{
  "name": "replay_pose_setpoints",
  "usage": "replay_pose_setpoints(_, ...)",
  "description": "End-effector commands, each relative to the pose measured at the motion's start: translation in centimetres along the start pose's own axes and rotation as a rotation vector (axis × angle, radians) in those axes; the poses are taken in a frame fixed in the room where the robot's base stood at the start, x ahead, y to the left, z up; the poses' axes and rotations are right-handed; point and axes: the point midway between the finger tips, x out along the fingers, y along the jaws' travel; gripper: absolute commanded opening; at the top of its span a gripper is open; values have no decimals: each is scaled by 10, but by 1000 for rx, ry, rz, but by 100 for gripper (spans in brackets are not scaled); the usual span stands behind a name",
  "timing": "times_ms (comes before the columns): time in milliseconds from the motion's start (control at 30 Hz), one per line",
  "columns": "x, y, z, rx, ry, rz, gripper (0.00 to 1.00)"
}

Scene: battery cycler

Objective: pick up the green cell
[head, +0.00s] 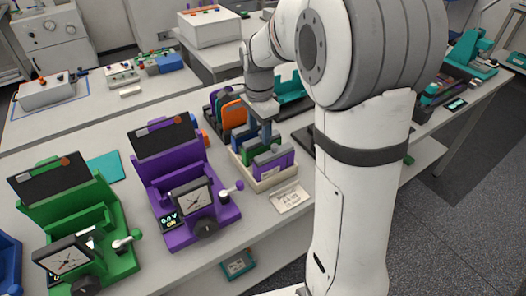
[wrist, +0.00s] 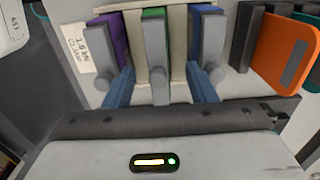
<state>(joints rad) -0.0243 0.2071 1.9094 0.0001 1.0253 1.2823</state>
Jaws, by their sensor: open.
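The green cell (wrist: 153,14) stands in the middle of a cream holder (wrist: 180,40), with a grey side and a rounded grey knob facing my camera. In the wrist view a purple cell (wrist: 119,32) is left of it and a blue cell (wrist: 204,10) right of it. My gripper (wrist: 160,88) is open, its two blue fingers on either side of the green cell's grey part, with a gap on each side. In the head view my gripper (head: 265,132) is over the holder (head: 264,184), and the green cell (head: 262,150) shows only partly behind the purple one.
An orange cell (wrist: 285,50) stands in a dark rack to the right in the wrist view. A white label card (head: 290,197) lies in front of the holder. A purple clamp station (head: 180,185) and a green one (head: 75,215) stand left on the bench.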

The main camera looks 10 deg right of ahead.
Motion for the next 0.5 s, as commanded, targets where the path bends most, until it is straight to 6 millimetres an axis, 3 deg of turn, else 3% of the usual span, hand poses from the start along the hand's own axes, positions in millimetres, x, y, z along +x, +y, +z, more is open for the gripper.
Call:
replay_pose_setpoints(300,44,2,-6,-1,-1,3,51)
replay_pose_setpoints(500,56,2,-6,-1,0,0,51)
